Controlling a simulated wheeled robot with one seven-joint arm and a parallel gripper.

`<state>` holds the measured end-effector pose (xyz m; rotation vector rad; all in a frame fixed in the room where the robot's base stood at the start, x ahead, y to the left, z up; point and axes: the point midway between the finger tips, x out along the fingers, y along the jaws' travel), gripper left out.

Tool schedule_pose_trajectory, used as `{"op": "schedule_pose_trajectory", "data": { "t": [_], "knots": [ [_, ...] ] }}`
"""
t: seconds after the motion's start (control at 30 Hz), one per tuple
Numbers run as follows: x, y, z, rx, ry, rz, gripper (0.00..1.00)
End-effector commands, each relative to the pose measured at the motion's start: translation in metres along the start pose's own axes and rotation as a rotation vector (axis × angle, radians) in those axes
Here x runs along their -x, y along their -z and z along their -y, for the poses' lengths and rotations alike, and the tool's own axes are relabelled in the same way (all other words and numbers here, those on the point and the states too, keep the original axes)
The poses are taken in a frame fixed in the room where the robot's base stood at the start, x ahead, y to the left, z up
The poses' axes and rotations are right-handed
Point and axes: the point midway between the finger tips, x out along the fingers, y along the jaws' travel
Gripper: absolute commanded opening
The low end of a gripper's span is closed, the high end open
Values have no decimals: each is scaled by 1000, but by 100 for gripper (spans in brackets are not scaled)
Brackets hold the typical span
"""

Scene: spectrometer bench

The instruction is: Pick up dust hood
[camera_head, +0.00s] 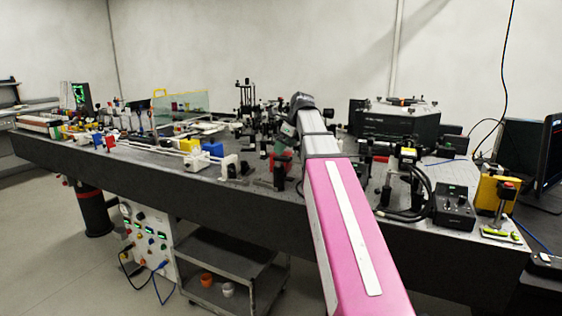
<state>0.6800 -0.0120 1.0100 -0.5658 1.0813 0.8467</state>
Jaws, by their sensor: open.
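A clear, greenish see-through box with a yellow handle (180,105) stands toward the back left of the bench; it looks like the dust hood, though I cannot be certain. Small coloured parts show through or around it. My pink and grey arm reaches from the bottom right up over the bench, and its dark far joint is to the right of the box, well apart from it. I cannot make out my gripper's fingers; they are hidden by the arm or lost among the dark optics.
The long dark bench (150,168) is crowded with optical mounts and coloured blocks. A large black instrument (395,127) stands at the back right. A control box (454,208) with cables and a yellow device (496,193) are at the right. A grey cart (222,262) stands below.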

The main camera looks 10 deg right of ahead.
Motion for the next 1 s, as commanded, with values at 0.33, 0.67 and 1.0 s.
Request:
{"op": "schedule_pose_trajectory", "data": {
  "t": [0.33, 0.67, 1.0],
  "knots": [
    [-40, 0, 2, 0, 0, 0, 96],
    [-40, 0, 2, 0, 0, 0, 57],
    [-39, 0, 2, 0, 0, 0, 43]
  ]
}}
